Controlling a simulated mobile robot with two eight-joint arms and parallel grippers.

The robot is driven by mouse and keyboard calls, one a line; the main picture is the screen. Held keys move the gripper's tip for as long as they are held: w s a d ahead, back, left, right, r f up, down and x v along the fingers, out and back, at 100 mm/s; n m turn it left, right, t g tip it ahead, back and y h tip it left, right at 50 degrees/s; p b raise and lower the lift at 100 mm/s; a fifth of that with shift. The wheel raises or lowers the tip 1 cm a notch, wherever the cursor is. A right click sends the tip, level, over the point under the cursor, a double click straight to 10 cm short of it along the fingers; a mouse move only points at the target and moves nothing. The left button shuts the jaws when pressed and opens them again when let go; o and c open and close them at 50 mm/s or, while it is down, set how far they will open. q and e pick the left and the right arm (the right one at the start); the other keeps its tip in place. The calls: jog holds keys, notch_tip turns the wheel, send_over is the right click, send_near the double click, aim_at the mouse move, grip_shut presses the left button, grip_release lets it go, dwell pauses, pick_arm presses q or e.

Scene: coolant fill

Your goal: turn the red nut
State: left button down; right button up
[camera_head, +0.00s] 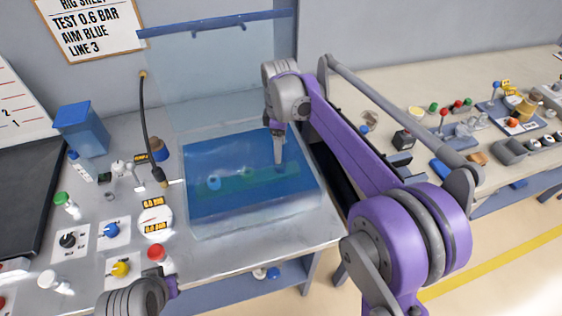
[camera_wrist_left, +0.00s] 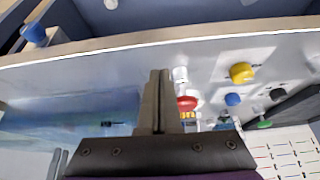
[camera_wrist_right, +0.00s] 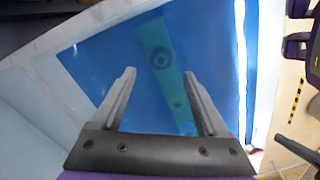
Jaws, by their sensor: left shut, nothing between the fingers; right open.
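No red nut can be made out for certain. A clear tank (camera_head: 250,220) of blue liquid holds a submerged green bar (camera_head: 240,182). In the right wrist view the green bar (camera_wrist_right: 168,80) carries a dark ring-shaped fitting (camera_wrist_right: 161,58) and smaller round ones; their colours are tinted by the blue. My right gripper (camera_wrist_right: 159,78) is open and empty, aimed down at the bar; in the head view (camera_head: 279,158) it hangs over the tank. A red-capped knob (camera_head: 156,252) stands on the bench left of the tank, also in the left wrist view (camera_wrist_left: 187,103). My left gripper (camera_wrist_left: 158,76) is shut and empty beside it.
A clear upright panel (camera_head: 215,80) stands behind the tank. A round gauge (camera_head: 155,218), a blue knob (camera_head: 111,230), a yellow knob (camera_head: 121,269) and a black hose (camera_head: 143,125) crowd the left. A cluttered second bench (camera_head: 390,90) is at right.

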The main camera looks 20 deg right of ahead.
aim_at(280, 167)
notch_tip(280, 167, down, 7)
jog(key=shift+r, duration=0.2)
jog(key=shift+s, duration=0.1)
grip_shut()
dwell(0.3)
jog(key=shift+m, duration=0.3)
jog(key=m+b, duration=0.1)
jog(key=m, duration=1)
jog(key=shift+r, duration=0.1)
dwell(0.4)
